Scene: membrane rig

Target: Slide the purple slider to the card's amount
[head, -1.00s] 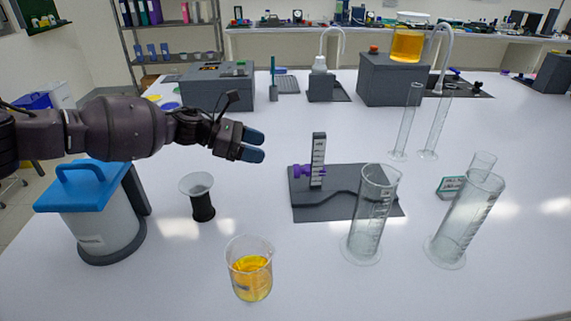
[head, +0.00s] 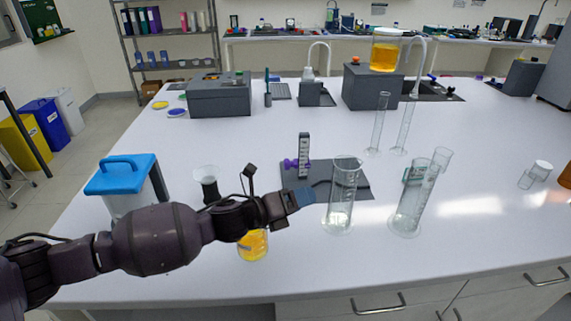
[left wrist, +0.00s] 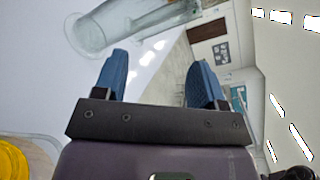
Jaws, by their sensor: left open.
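The purple slider (head: 289,163) sits on an upright dark post with a white scale (head: 304,150). The post stands on a dark grey board (head: 352,181) with a dark line across it. A small green-edged card (head: 412,174) stands to the right, partly hidden behind glass cylinders; its writing is too small to read. My left gripper (head: 306,197) is at the near edge of the board, in front of the post and apart from the slider. In the left wrist view its blue fingers (left wrist: 160,65) are apart with nothing between them. My right gripper is not in view.
A glass cylinder (head: 341,208) stands just right of my left gripper; it appears ahead in the left wrist view (left wrist: 95,35). Another cylinder (head: 406,212) stands farther right. A beaker of yellow liquid (head: 254,247) is partly behind my left arm. A blue-lidded container (head: 128,175) stands left.

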